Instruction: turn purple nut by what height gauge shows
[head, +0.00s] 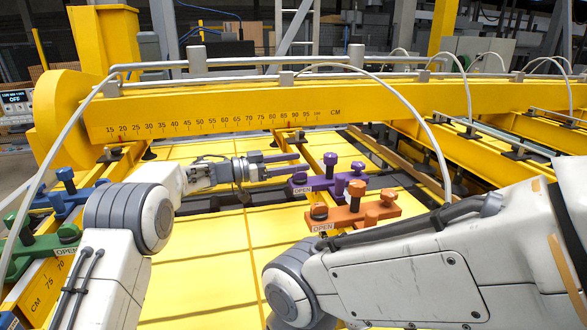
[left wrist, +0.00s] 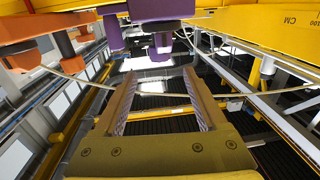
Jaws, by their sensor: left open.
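I cannot tell for sure which knob is the nut. The left wrist view shows the purple clamp (left wrist: 160,10) at the top, with knobs hanging into view. My left gripper (head: 304,162) is open and empty, its fingers pointing right just left of the purple clamp. It also shows open in the left wrist view (left wrist: 160,75). A scale in CM (head: 215,124) runs along the yellow beam; its pointer reading is unclear. My right gripper is out of view.
An orange clamp (head: 345,216) stands close in front of the purple one. Blue (head: 68,200) and green (head: 40,248) clamps stand at the left. A small screen (head: 14,98) reads OFF. Yellow panels (head: 195,262) lie below, and cables arch over the beam.

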